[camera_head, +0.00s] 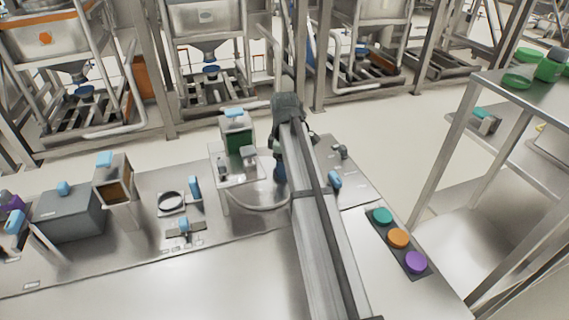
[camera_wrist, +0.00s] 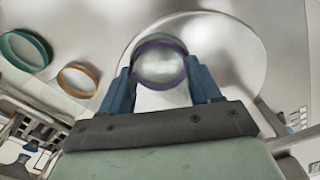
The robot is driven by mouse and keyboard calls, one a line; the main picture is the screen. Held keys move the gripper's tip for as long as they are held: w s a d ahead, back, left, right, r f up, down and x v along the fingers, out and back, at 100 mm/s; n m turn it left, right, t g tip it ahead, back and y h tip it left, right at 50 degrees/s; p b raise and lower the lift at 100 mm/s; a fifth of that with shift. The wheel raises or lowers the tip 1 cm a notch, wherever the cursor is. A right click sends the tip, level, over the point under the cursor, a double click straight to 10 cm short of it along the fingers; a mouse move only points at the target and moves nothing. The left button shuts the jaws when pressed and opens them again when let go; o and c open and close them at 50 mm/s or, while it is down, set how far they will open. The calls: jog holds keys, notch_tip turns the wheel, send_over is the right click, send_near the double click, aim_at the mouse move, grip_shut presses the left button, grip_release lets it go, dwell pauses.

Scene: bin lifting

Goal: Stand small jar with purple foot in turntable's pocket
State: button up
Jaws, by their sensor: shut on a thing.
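My gripper (camera_wrist: 158,76) shows in the wrist view with its two blue fingers shut on the sides of a small jar with a purple foot (camera_wrist: 160,42). The jar's purple ring and pale round face show between the fingertips. Behind it is a large pale round disc (camera_wrist: 238,62), which looks like the turntable. Its pocket cannot be made out, and whether the jar touches the disc cannot be told. In the head view my arm hides the jar and most of the gripper.
Teal (camera_wrist: 25,50) and orange (camera_wrist: 77,79) rings lie left in the wrist view. In the head view, teal (camera_head: 383,215), orange (camera_head: 398,238) and purple (camera_head: 416,262) discs sit on a dark strip. A small stand (camera_head: 236,172) and a grey box (camera_head: 70,214) are left of my arm.

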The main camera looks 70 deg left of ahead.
jog(key=shift+d+f, duration=0.3)
jog(key=shift+f, duration=0.3)
dwell(0.3)
jog(key=o, duration=1.2)
jog(key=shift+s, duration=0.1)
jog(key=shift+c, duration=1.1)
jog(key=shift+o, duration=0.5)
jog(key=shift+r, duration=0.15)
jog(key=shift+o, duration=1.2)
jog(key=shift+r, duration=0.35)
jog(key=shift+a+r, duration=0.15)
jog(key=shift+r, duration=0.55)
jog(key=shift+a+r, duration=0.1)
jog(key=shift+r, duration=2.9)
